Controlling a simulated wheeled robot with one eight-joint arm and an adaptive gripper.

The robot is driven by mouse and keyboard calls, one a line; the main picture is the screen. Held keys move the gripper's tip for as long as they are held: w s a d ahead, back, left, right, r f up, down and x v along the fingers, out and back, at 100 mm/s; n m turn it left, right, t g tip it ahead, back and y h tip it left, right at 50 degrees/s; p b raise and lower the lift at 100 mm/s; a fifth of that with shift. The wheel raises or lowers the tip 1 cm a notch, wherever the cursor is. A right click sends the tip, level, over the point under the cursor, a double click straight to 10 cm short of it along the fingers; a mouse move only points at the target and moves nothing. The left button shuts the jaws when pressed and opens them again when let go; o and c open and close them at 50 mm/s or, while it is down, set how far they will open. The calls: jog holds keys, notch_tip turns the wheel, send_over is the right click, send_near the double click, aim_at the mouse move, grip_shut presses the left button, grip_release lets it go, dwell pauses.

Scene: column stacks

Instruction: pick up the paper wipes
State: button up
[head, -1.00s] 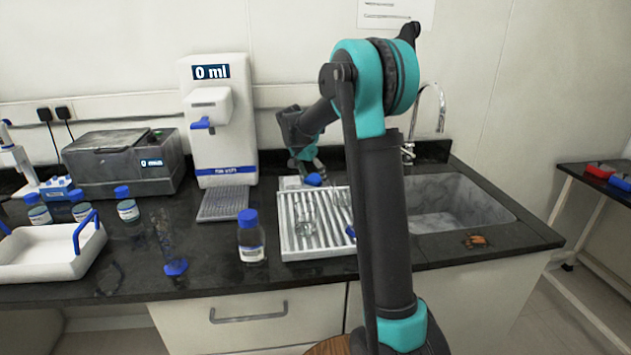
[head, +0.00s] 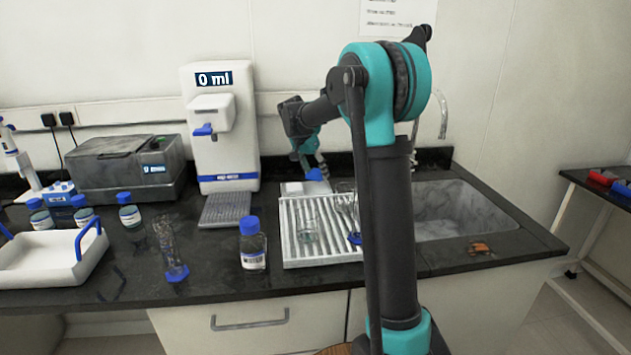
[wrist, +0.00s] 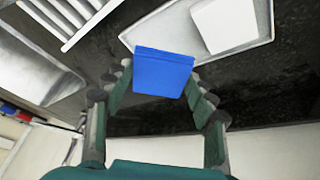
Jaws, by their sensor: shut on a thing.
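A plain blue pack (wrist: 163,72), seemingly the paper wipes, is between the fingertips of my gripper (wrist: 160,80) in the wrist view. My gripper is shut on it. In the head view the blue pack (head: 314,174) shows small at the tip of my gripper (head: 312,168), behind the drying rack and a little above the counter. A white block (wrist: 224,24) lies on a pale tray (wrist: 180,38) beside the pack in the wrist view. The tray also shows near the wall in the head view (head: 292,188). My arm hides part of the rack and sink.
The white slatted drying rack (head: 289,232) holds glassware in front of my gripper. A white dispenser (head: 222,130) stands to the left, with a blue-capped bottle (head: 253,245) nearer the front. The sink (head: 450,208) lies to the right.

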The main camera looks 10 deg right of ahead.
aim_at(315, 173)
notch_tip(315, 173, up, 15)
jog(key=shift+r, duration=0.2)
